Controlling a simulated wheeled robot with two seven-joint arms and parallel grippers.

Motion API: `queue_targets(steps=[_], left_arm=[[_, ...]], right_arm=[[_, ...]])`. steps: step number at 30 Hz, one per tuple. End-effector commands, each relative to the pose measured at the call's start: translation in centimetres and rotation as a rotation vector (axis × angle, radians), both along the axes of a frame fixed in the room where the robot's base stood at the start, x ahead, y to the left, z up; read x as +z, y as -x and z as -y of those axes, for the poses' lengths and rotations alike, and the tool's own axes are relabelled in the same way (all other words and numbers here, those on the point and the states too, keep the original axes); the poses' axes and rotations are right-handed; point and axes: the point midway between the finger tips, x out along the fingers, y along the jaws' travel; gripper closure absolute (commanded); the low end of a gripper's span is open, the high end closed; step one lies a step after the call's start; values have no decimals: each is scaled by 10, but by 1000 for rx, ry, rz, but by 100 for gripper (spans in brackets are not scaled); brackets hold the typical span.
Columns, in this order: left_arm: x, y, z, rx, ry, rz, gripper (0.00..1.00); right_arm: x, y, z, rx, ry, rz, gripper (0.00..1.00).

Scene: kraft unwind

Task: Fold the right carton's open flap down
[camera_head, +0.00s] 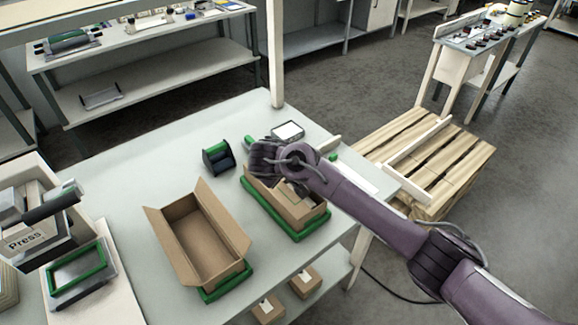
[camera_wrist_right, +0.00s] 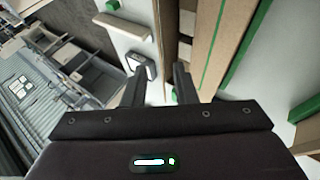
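The right carton (camera_head: 280,209) is a brown box in a green frame (camera_head: 299,236) on the table. My right gripper (camera_head: 262,160) is at its far end, and my wrist hides part of the carton's top. In the right wrist view, the gripper's two dark fingers (camera_wrist_right: 161,76) stand apart. A brown cardboard panel (camera_wrist_right: 167,35) of the carton runs up beside and partly between them. I cannot tell whether a finger touches it. Which panel is the open flap is unclear. My left gripper is not in view.
A left carton (camera_head: 210,248), open with flaps spread, sits in another green frame. A black dispenser (camera_head: 217,157) and a small device with a pale screen (camera_head: 288,131) stand behind. A press (camera_head: 36,225) is at left. A wooden pallet (camera_head: 432,152) lies beyond the table's right edge.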

Motion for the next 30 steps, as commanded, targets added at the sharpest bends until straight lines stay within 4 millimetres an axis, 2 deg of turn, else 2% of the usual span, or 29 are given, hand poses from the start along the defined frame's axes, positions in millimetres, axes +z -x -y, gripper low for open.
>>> queue_targets(steps=[4, 9, 20, 26, 30], left_arm=[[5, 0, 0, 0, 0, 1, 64], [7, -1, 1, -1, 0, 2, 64], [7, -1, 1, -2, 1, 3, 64], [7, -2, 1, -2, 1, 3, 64], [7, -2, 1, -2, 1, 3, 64]], right_arm=[[-16, -16, 7, -4, 2, 1, 75], [-30, -26, 9, -1, -1, 0, 75], [-35, -30, 10, 0, -3, 1, 75], [-35, -30, 10, 0, -3, 1, 98], [-35, -30, 10, -1, -2, 0, 100]])
